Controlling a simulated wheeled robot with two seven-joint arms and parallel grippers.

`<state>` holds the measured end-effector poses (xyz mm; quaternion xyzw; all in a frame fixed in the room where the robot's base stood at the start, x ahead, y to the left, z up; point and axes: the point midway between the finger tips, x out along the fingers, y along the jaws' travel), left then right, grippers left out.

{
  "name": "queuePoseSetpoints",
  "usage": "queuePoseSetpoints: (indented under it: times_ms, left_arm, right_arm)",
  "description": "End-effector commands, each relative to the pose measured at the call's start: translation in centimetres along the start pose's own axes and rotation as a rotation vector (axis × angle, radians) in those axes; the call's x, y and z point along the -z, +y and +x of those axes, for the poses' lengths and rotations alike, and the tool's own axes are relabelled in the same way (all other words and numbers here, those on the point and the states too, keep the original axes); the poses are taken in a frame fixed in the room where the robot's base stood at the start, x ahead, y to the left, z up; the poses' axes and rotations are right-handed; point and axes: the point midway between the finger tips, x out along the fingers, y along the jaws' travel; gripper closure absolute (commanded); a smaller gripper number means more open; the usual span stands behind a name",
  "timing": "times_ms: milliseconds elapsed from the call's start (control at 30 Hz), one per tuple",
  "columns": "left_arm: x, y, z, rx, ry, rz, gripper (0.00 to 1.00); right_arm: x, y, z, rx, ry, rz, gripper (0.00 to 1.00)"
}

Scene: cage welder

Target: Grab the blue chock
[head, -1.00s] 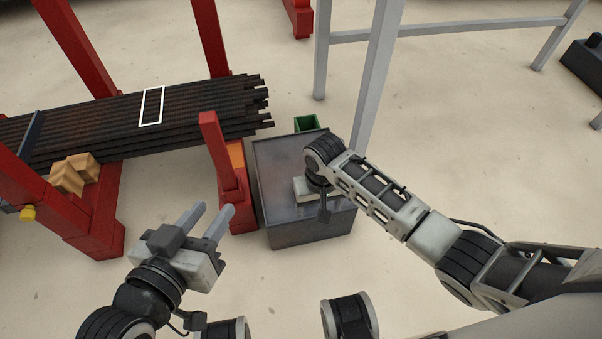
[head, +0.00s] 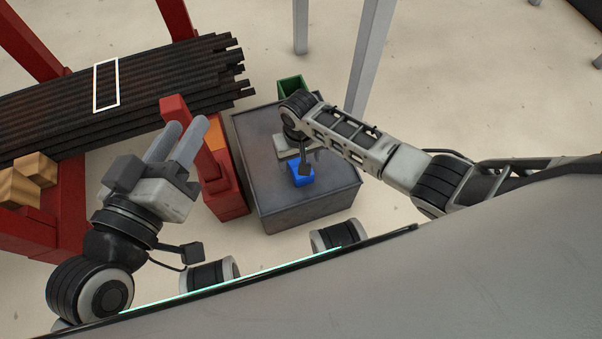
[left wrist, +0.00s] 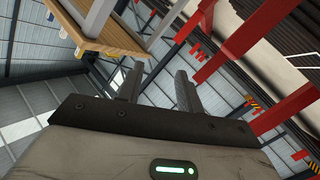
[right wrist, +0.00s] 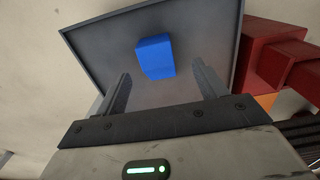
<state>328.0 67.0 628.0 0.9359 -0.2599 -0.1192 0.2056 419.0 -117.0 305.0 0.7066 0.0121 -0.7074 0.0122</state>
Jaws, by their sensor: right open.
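The blue chock (head: 301,176) sits on top of the grey metal box (head: 262,150), near its middle. It is partly covered by my right wrist in the head view. In the right wrist view the blue chock (right wrist: 155,57) lies ahead of my right gripper (right wrist: 161,76), roughly between the lines of its two fingers. My left gripper (head: 178,138) is open and empty, left of the box near the red post. It also shows open in the left wrist view (left wrist: 157,78).
A red post (head: 205,160) with an orange part stands against the box's left side. A green bin (head: 291,88) is behind the box. Dark stacked bars (head: 150,95) lie on red supports at the left. Grey frame legs (head: 368,60) stand behind.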

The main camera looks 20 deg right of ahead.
Motion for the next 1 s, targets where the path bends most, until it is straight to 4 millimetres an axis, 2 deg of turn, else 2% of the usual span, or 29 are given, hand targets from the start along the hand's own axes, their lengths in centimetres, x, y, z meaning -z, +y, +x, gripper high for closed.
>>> queuePoseSetpoints:
  times_ms: [33, 167, 300, 533, 700, 900, 1000]
  left_arm:
    - [-0.1, 0.0, 0.1, -0.008, 0.009, -0.011, 0.64]
    - [0.1, 0.2, 0.1, -0.019, 0.022, -0.025, 0.64]
    - [0.5, 0.1, 0.3, -0.047, 0.077, -0.021, 0.64]
    - [4.7, 0.5, 1.0, -0.091, 0.301, 0.223, 0.64]
    - [6.0, 1.0, 0.9, -0.105, 0.369, 0.294, 0.64]
    - [6.0, 1.0, 0.9, -0.105, 0.37, 0.295, 0.64]
    - [6.0, 1.0, 0.9, -0.104, 0.369, 0.294, 0.64]
  right_arm:
    - [0.0, 0.0, 0.7, 0.0, 0.001, 0.0, 0.29]
    - [0.0, 0.0, 1.2, 0.0, 0.001, 0.0, 0.29]
    - [-0.4, 0.4, 3.3, -0.002, 0.0, 0.0, 0.29]
    - [-0.7, 0.5, 5.6, 0.0, 0.001, -0.001, 0.29]
    - [-0.7, 0.5, 6.1, 0.001, 0.001, 0.0, 0.29]
    - [-0.7, 0.5, 6.0, 0.001, 0.001, 0.0, 0.29]
    - [-0.7, 0.5, 6.0, 0.0, 0.001, 0.0, 0.57]
